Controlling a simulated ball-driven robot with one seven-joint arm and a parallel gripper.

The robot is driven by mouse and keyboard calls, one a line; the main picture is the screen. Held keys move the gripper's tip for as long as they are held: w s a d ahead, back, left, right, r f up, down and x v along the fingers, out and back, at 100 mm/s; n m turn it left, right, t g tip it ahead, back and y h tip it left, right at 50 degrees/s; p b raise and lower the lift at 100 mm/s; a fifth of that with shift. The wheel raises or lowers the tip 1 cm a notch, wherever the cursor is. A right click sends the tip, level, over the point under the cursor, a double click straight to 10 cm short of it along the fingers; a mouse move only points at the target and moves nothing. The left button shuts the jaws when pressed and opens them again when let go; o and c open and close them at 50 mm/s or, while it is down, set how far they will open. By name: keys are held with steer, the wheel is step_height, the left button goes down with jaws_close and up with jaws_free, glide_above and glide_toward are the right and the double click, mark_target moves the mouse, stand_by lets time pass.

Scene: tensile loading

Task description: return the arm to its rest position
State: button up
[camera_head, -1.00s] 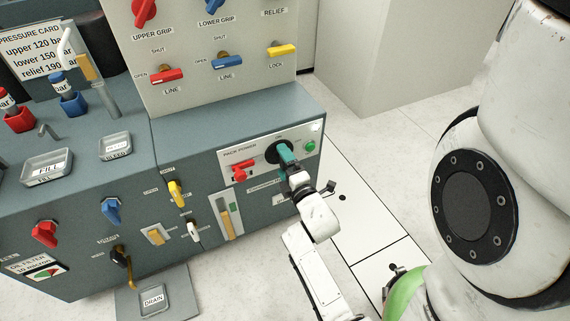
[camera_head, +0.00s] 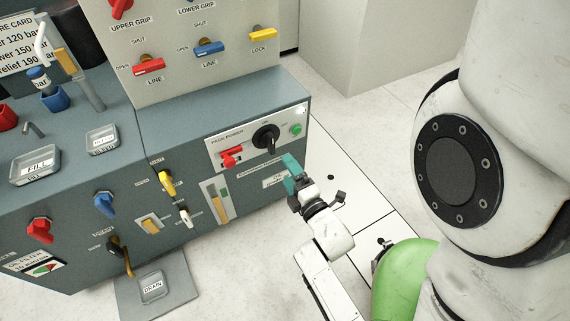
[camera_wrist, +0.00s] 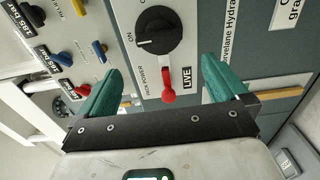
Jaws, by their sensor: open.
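My gripper (camera_head: 291,171) has teal fingers and sits at the end of my white arm, just in front of the pack power panel. In the wrist view my gripper (camera_wrist: 160,90) shows its two teal fingers well apart with nothing between them. The black rotary pack power knob (camera_head: 266,138) is up and left of the fingers, apart from them. It also shows in the wrist view (camera_wrist: 158,32), beyond the fingertips, with the red lever (camera_wrist: 168,88) and a LIVE label nearby.
The blue-grey cabinet (camera_head: 262,98) carries the panel, with a green button (camera_head: 296,130) and a red lever (camera_head: 230,157). Valve handles, such as the yellow one (camera_head: 167,181), project from its front. A drain tray (camera_head: 152,287) lies low in front.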

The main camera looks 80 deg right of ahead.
steer(key=shift+s+a, duration=0.1)
stand_by(0.6)
steer(key=w+a+f+m+g+y, duration=0.4)
steer(key=w+a+f+m+y, duration=0.15)
steer(key=y, duration=0.25)
steer(key=s+a+r+m+g+y, duration=0.1)
steer(key=s+a+m+g+y, duration=0.15)
steer(key=a, duration=0.45)
steer(key=s+a+r+m+g+y, duration=0.1)
steer(key=a+r+g+y, duration=0.1)
steer(key=a+g+y, duration=0.3)
step_height(320, 180, up, 31)
steer(key=s+a+h+p, duration=0.1)
steer(key=h+p, duration=0.1)
steer(key=p, duration=2.9)
steer(key=shift+a+t, duration=0.35)
steer(key=shift+a, duration=0.05)
steer(key=shift+f, duration=0.1)
